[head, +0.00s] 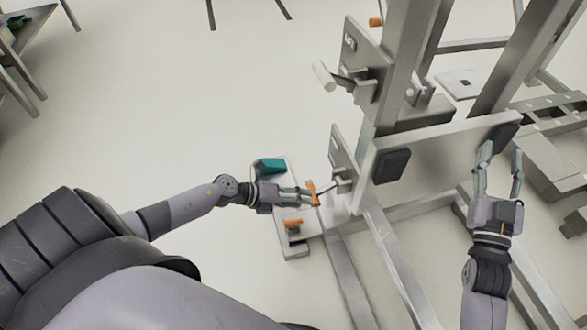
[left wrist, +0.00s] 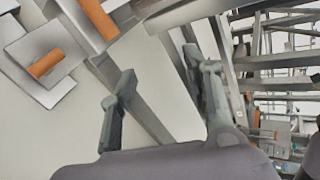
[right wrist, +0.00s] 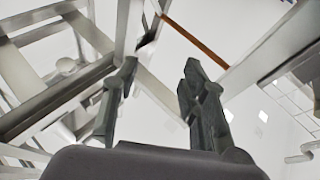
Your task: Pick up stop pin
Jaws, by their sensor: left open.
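The likely stop pin is an orange piece (head: 312,194) at the lower side of the metal frame. Another orange piece (head: 293,224) sits on a small grey base plate. I cannot tell for sure which is the stop pin. Two orange cylinders show at the upper left of the left wrist view, a long one (left wrist: 98,18) and a shorter one (left wrist: 45,64). My left gripper (head: 306,194) is open, its tips close to the nearer orange piece. Its fingers (left wrist: 165,80) have nothing orange between them. My right gripper (head: 501,150) is open and empty beside the frame's broad plate.
The metal frame (head: 400,70) stands at the middle right, with a broad plate (head: 440,155) carrying dark pads. A teal block (head: 270,166) lies by my left gripper. A white handle (head: 323,76) sticks out higher up. Open floor lies to the left.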

